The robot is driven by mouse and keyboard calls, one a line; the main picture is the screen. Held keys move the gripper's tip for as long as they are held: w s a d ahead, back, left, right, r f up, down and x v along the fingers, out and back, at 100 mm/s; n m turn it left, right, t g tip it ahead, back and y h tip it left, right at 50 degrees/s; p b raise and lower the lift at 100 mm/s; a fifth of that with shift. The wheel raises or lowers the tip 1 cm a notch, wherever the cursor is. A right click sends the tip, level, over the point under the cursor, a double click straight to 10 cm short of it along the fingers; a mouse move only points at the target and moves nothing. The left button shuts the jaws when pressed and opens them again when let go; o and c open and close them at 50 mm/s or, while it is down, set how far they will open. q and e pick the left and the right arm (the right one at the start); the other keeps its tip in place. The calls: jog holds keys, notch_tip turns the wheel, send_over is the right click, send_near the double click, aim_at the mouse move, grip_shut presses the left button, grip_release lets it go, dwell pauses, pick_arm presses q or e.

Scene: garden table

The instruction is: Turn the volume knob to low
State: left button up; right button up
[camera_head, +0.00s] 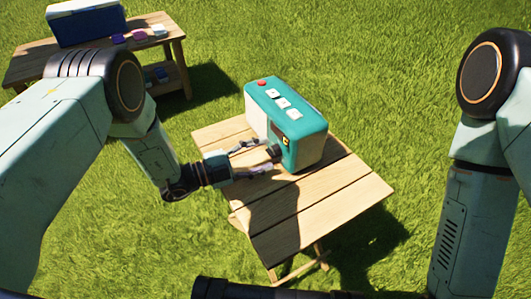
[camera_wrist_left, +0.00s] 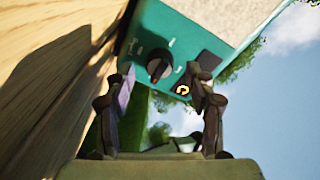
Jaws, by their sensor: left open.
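A teal and cream radio-like box (camera_head: 300,125) stands on the small wooden table. Its dark round volume knob (camera_head: 274,153) is on the end facing my left arm; it also shows in the left wrist view (camera_wrist_left: 159,64), with small pale marks around it. A pale line shows on the knob, but its exact setting is hard to tell. My left gripper (camera_head: 262,157) is open and points at the knob, one finger to each side. In the left wrist view the fingers (camera_wrist_left: 160,84) are apart, with the knob appearing beyond their tips. Contact cannot be told. My right gripper is out of view.
The box has a red button (camera_head: 262,83), several white buttons (camera_head: 282,103) on top and a dark panel with a yellow symbol (camera_wrist_left: 183,90) near the knob. The slatted table (camera_head: 335,200) is bare in front. A second table (camera_head: 28,62) holds a blue and white cooler (camera_head: 88,24).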

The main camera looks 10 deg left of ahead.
pick_arm(q)
jog(key=v, duration=1)
jog(key=shift+s+a, duration=0.15)
